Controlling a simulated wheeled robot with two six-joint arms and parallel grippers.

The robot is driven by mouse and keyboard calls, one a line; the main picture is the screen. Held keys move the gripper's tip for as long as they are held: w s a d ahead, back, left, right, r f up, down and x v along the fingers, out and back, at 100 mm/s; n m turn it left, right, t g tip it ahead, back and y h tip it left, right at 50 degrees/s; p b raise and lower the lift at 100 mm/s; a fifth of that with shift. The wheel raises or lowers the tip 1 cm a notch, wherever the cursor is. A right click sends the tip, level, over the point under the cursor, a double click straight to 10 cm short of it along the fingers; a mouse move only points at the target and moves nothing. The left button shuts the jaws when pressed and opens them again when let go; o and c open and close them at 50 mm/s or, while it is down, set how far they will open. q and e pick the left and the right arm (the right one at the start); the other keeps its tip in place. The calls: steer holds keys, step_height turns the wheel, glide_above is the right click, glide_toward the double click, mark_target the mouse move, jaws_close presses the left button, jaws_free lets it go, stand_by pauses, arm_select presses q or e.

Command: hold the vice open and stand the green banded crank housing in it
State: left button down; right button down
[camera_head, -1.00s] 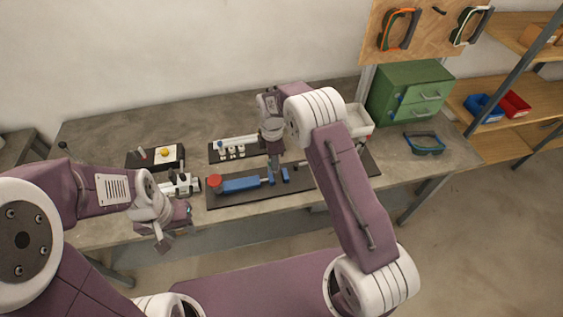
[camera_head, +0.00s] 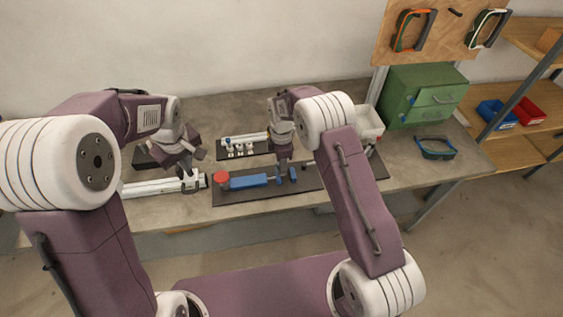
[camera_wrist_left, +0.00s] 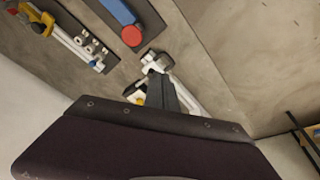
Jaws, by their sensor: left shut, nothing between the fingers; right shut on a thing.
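The blue vice (camera_head: 248,182) with a round red knob (camera_head: 222,178) lies on a black mat; its blue body and knob (camera_wrist_left: 132,36) also show in the left wrist view. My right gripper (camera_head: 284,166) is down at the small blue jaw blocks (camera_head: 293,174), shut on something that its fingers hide. Several small white pieces (camera_head: 239,149) stand on a black board behind the vice; I cannot make out a green band on any. My left gripper (camera_head: 197,155) is shut and empty above the bench, left of the vice; its dark fingers (camera_wrist_left: 158,75) overlap a white fixture.
The white fixture (camera_head: 190,183) with a long rail lies left of the vice. A white bin (camera_head: 369,125), a green drawer cabinet (camera_head: 425,95) and blue goggles (camera_head: 437,149) are on the right. The bench behind the small white pieces is clear.

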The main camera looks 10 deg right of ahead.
arm_select(q)
steer(key=w+d+f, duration=0.3)
steer(key=w+d, duration=0.1)
steer(key=w, duration=0.3)
arm_select(e)
steer(key=shift+w+f, duration=0.1)
steer(key=shift+w, duration=0.05)
arm_select(q)
steer(key=shift+m, duration=0.6)
steer(key=shift+s+d+f, duration=0.1)
steer(key=shift+d+f, duration=0.35)
steer(key=shift+f, duration=1.1)
steer(key=shift+s+d+f, duration=0.15)
steer(key=shift+d+f, duration=0.35)
steer(key=shift+f, duration=1)
steer(key=shift+s+d+f, duration=0.1)
steer(key=shift+d+f, duration=0.35)
steer(key=shift+f, duration=1.1)
